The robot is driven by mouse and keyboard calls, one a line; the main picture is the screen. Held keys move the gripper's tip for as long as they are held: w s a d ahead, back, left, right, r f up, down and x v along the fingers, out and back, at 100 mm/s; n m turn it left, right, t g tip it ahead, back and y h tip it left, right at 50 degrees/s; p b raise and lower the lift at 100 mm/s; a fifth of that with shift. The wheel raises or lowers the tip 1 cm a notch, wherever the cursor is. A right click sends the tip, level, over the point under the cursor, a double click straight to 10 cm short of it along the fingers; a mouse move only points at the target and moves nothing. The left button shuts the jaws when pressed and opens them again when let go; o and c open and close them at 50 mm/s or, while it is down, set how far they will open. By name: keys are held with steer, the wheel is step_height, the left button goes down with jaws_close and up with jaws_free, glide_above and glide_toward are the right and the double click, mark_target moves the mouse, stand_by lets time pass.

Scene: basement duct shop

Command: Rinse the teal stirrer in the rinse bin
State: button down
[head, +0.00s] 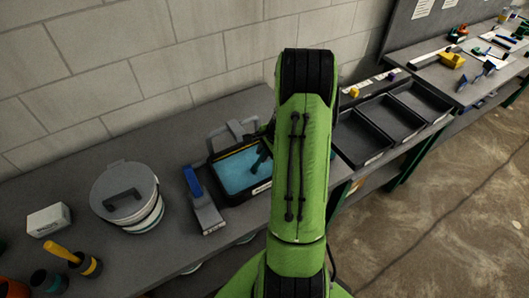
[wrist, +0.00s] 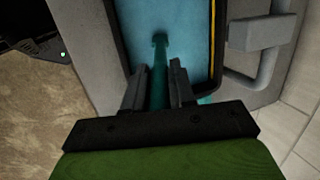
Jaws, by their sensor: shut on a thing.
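The rinse bin (head: 216,174) is a dark-rimmed bin of blue water on the grey bench, partly hidden behind my green arm in the head view. The water (wrist: 195,45) fills the upper middle of the wrist view. The teal stirrer (wrist: 159,72) runs from between my fingers out over the water, its darker end toward the top. I cannot tell how deep that end is. My gripper (wrist: 158,88) is shut on the stirrer, with one finger on each side. In the head view my gripper is mostly hidden by the arm.
A blue-handled scraper (head: 207,208) lies just left of the bin. A lidded grey bucket (head: 128,195), a white box (head: 48,219) and a yellow-handled tool (head: 62,252) stand farther left. Black trays (head: 372,137) are right of my arm. A block wall (head: 150,60) rises behind.

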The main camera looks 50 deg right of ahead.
step_height(320, 180, up, 5)
steer(key=p, duration=0.3)
steer(key=shift+f, duration=0.15)
steer(key=shift+r, duration=0.95)
